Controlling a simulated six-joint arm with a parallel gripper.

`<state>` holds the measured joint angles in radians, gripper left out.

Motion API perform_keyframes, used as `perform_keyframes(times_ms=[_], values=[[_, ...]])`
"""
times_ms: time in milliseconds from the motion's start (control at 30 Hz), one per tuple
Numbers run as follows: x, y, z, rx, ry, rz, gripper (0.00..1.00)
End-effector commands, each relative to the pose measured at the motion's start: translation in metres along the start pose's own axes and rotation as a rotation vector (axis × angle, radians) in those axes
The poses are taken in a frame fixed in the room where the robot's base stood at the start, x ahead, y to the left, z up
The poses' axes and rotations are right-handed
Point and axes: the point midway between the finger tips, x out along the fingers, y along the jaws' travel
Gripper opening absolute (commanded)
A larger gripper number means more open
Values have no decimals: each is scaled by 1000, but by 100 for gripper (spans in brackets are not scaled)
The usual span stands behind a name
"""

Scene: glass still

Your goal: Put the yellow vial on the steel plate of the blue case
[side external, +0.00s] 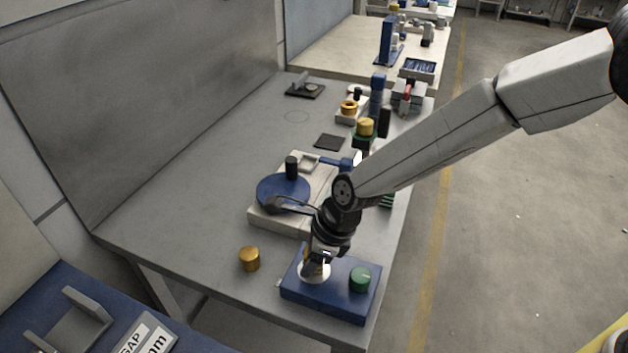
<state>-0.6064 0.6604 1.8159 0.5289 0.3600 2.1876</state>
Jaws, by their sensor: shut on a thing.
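The blue case (333,301) sits at the near end of the grey bench, with a green knob (360,278) on its right side. Its round pale steel plate (324,275) is on the left part of the top, partly covered by my gripper. My gripper (314,264) points down over this plate and is shut on a small yellowish thing, apparently the yellow vial (308,267). The fingers and wrist hide most of the vial. I cannot tell whether its bottom touches the plate.
A gold cylinder (249,259) stands on the bench left of the case. Behind my wrist is a pale base with a blue disc (282,191) and a black knob. More items stand farther back. The bench's left middle is clear.

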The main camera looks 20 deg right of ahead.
Motion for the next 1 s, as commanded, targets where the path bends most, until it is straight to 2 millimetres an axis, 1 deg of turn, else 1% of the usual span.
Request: perform_keyframes(times_ms=[467, 500, 567, 600, 633, 1000], values=[[4, 0, -2, 1, -1, -1, 0], [5, 0, -2, 1, -2, -1, 52], [5, 0, -1, 1, -2, -1, 71], [5, 0, -1, 1, -2, -1, 84], [5, 0, -2, 1, -1, -1, 90], [5, 0, -2, 1, -1, 0, 90]])
